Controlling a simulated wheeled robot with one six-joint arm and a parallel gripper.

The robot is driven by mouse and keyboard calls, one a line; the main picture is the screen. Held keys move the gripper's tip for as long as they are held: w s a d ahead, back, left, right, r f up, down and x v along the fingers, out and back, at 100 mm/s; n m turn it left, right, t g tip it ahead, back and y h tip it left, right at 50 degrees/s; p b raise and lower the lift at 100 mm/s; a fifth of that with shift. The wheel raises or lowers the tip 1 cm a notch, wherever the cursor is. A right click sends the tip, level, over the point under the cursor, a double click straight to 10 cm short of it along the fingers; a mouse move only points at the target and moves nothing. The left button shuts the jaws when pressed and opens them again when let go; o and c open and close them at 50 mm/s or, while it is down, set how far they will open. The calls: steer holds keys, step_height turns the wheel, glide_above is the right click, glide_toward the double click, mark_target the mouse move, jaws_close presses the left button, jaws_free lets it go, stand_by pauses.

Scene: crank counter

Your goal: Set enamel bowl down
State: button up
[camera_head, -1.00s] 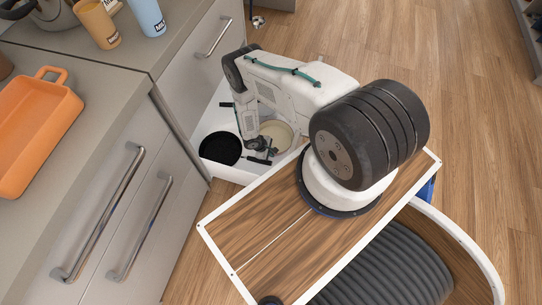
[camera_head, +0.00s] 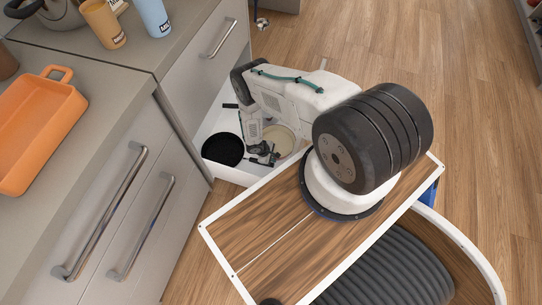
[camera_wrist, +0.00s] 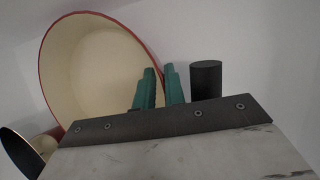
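The enamel bowl, cream with a red rim, is in the open white drawer in the head view (camera_head: 281,138). In the wrist view the bowl (camera_wrist: 95,65) fills the left side and looks tilted relative to the camera. My gripper (camera_head: 264,153) reaches down into the drawer at the bowl's left side. In the wrist view its green fingers (camera_wrist: 160,75) are close together and shut on the bowl's right rim, one finger inside and one outside. I cannot tell whether the bowl's base touches the drawer floor.
A black round dish (camera_head: 222,149) lies in the drawer left of my gripper. A dark cylinder (camera_wrist: 206,80) stands right of the fingers in the wrist view. The counter holds an orange baking dish (camera_head: 38,125), a tan cup (camera_head: 103,24) and a blue cup (camera_head: 154,17).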

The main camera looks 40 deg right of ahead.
steer(key=v, duration=1.2)
steer(key=shift+w, duration=0.1)
